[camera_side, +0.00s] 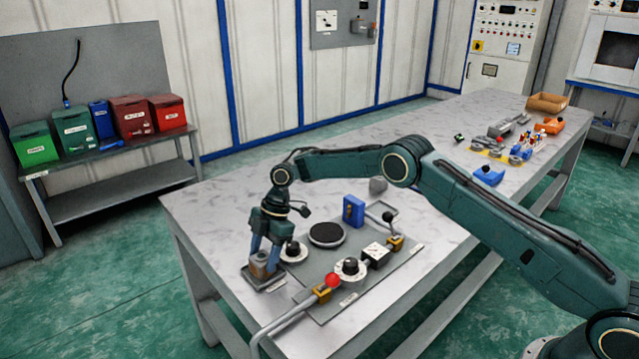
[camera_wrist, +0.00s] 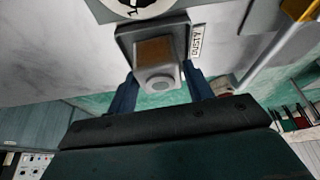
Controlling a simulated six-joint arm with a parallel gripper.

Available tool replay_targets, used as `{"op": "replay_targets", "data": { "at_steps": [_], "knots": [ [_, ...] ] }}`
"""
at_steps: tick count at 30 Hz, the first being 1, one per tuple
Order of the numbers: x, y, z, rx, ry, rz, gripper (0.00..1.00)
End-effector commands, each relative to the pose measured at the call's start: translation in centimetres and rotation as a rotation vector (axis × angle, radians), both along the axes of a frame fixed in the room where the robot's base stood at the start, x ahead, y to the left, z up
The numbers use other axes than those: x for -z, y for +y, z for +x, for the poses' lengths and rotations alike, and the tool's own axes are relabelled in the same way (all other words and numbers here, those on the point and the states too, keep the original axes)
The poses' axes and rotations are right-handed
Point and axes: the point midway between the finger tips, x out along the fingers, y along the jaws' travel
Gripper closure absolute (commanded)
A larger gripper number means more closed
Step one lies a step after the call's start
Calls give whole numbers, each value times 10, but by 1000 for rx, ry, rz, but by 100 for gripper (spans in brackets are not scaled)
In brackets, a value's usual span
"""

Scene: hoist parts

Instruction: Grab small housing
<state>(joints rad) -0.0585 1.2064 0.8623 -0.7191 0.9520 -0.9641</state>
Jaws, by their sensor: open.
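A small block-shaped part with brown sides and a grey top, which looks like the small housing (camera_side: 261,268), stands in a dark square tray (camera_side: 273,283) at the table's near left corner. In the wrist view the housing (camera_wrist: 160,74) has a round grey feature on its face, and the tray (camera_wrist: 124,30) lies behind it. My gripper (camera_side: 265,254) points down over the housing, its blue fingers open. In the wrist view my gripper (camera_wrist: 161,88) has one finger on each side of the housing. Whether either finger touches it I cannot tell.
Right of the tray are a white disc with a dark knob (camera_side: 294,251), a black round pad (camera_side: 327,234) and a red-knobbed lever (camera_side: 333,281). A blue block (camera_side: 354,210) stands behind. Several other parts lie at the table's far end.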

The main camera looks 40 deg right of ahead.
Motion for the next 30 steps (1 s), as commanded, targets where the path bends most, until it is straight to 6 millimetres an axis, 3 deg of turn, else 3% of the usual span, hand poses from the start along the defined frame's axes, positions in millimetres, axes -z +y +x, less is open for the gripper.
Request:
{"op": "replay_targets", "data": {
  "at_steps": [6,21,22,27,30],
  "knots": [
    [15,7,0,-1,0,0,49],
    [15,7,0,-1,-1,0,49],
    [15,7,0,-1,-1,0,51],
    [15,7,0,-1,-1,0,83],
    [15,7,0,0,-3,0,83]
  ]
}}
